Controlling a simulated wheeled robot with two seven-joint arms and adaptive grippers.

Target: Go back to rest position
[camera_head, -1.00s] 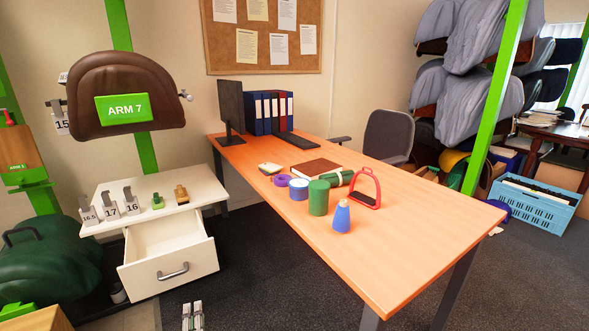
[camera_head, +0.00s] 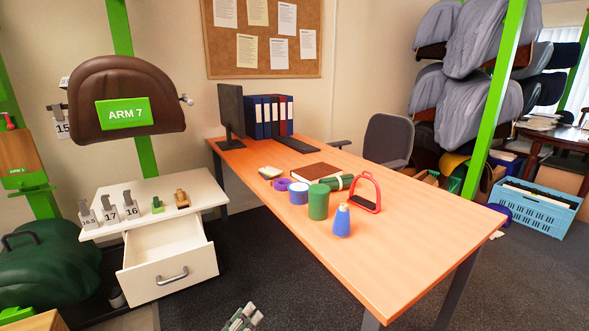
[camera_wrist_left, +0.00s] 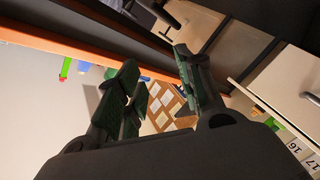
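My left gripper (camera_head: 243,317) shows at the bottom edge of the head view, below and to the right of the open drawer (camera_head: 168,262), over the dark floor. In the left wrist view its two dark green fingers (camera_wrist_left: 157,65) stand apart with nothing between them, so it is open and empty. It touches nothing that I can see. My right gripper is in neither view.
The wooden desk (camera_head: 400,246) stands to the gripper's right, holding a green jar (camera_head: 318,201), a blue bottle (camera_head: 341,220) and a red stirrup (camera_head: 366,194). The white cabinet (camera_head: 158,217) stands left with its drawer pulled out. Dark floor lies between.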

